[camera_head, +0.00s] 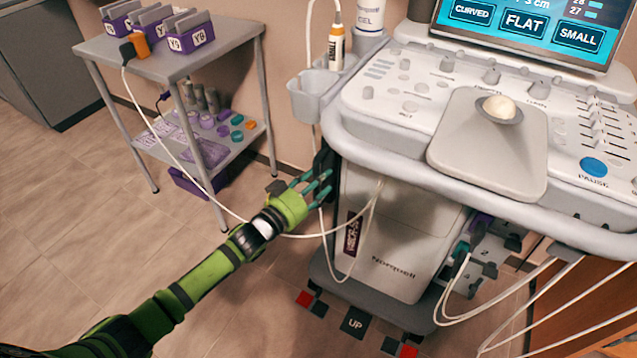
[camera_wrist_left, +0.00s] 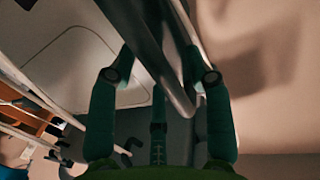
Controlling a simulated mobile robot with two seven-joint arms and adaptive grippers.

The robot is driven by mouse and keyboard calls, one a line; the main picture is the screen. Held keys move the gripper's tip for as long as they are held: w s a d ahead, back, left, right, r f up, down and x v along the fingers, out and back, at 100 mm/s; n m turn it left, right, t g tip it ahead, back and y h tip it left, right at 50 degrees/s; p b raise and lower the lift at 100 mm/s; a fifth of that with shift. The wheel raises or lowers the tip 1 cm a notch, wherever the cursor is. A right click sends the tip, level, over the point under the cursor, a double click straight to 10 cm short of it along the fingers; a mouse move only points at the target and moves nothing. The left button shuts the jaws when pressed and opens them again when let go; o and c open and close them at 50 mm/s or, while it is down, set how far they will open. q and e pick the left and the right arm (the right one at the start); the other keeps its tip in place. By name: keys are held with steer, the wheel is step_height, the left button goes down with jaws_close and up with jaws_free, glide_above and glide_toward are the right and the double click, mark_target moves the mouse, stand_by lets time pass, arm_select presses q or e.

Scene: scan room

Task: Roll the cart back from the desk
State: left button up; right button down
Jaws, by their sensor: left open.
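The cart is a white ultrasound machine (camera_head: 405,235) with a keyed console and a screen, standing on a dark wheeled base. A thick grey rail (camera_head: 385,158) runs round the console's front. My left gripper (camera_head: 318,188), green with teal fingers, is at the cart's left side, below the rail's left corner and by a dark upright part. In the left wrist view the open fingers (camera_wrist_left: 160,85) stand on either side of a dark grey bar (camera_wrist_left: 150,50); I cannot tell whether they touch it. My right gripper is not in view.
A grey two-shelf trolley (camera_head: 160,62) with purple boxes stands at the left. White cables (camera_head: 285,235) hang from it across to the machine. Brown wood panelling (camera_head: 590,310) is at the lower right, behind cables. The tiled floor (camera_head: 60,210) at left is clear.

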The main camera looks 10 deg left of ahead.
arm_select(q)
steer(key=shift+w, duration=0.15)
jaws_close()
